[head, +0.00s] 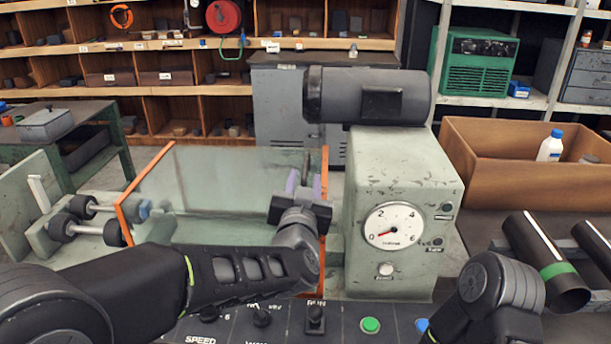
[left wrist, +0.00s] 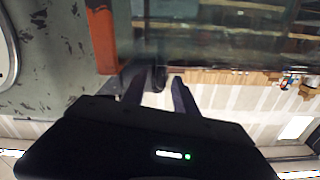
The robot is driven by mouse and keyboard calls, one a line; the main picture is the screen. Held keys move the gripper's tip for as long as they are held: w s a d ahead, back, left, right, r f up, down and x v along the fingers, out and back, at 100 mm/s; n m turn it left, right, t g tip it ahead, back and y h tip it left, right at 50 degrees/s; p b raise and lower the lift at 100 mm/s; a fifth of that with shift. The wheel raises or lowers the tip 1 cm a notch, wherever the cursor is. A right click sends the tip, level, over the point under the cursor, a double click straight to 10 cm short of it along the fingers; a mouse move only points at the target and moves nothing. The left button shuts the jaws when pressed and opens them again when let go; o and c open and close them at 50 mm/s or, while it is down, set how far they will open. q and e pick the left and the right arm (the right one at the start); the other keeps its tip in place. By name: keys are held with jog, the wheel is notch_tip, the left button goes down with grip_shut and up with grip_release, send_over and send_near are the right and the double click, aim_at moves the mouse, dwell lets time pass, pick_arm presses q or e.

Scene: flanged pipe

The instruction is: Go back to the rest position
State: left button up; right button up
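My left gripper (head: 304,184) is raised at the right end of the clear guard, close to its orange edge, left of the green machine housing (head: 395,270). In the left wrist view its two dark fingers (left wrist: 158,88) stand apart with nothing clearly held between them. Whether it touches the guard I cannot tell. My right arm (head: 495,295) shows at the lower right; its gripper is out of view. A dark pipe with a green band (head: 556,268) lies on the bench at the right.
The clear guard (head: 225,190) has orange edges, with rollers (head: 85,227) at its left. The housing carries a gauge (head: 394,225) and a motor (head: 368,96). A control panel (head: 345,322) runs along the front. A wooden crate (head: 500,165) holding a white bottle (head: 550,147) stands at the right.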

pick_arm(q)
jog(key=shift+s+a, duration=0.2)
jog(key=shift+s, duration=1.05)
jog(key=shift+r, duration=0.1)
